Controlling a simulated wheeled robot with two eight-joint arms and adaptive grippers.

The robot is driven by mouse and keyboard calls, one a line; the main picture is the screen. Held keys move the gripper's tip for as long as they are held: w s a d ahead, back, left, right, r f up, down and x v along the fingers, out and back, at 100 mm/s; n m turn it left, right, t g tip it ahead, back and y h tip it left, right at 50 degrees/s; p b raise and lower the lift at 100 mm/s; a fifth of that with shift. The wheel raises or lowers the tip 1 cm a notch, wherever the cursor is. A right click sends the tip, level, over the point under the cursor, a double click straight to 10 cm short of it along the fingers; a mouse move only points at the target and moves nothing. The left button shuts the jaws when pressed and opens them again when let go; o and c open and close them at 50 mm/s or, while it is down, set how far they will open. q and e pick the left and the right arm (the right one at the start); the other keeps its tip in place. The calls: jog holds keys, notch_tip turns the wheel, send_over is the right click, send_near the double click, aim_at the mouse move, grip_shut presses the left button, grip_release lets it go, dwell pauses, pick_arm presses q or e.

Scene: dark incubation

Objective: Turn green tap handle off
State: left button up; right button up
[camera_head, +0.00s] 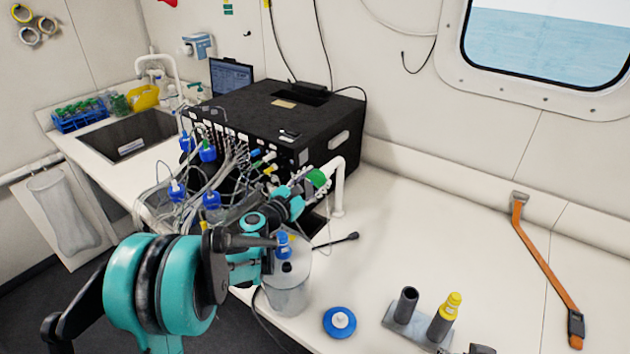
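The green tap handle (318,178) sits by the white curved tap (341,172) at the right front corner of the black box. My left arm reaches in from the lower left. Its gripper (306,187) is close to the green handle, with its fingers beside or against it. I cannot tell whether they touch the handle, and the small overlapping parts hide how far they are open. The lower part of the tap's surroundings is partly covered by my arm. I do not see my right gripper clearly.
A black box (262,118) with many tubes and blue-capped bottles stands behind my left arm. A clear jar (289,290), a blue disc (340,321) and a grey holder (403,321) with a yellow-topped bottle (445,314) are in front. An orange strap (545,262) lies right; the bench between is clear.

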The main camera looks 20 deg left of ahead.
pick_arm(q)
jog(key=c, duration=0.4)
jog(key=shift+m, duration=0.3)
jog(key=m+b, duration=0.1)
jog(key=m, duration=0.4)
jog(key=shift+d+f+m, duration=0.1)
jog(key=shift+f+m, duration=0.05)
jog(key=shift+m, duration=0.15)
jog(key=m, duration=0.4)
jog(key=shift+f+m+b, duration=0.15)
jog(key=shift+m+b, duration=0.15)
jog(key=shift+m, duration=1.5)
jog(key=o, duration=1.2)
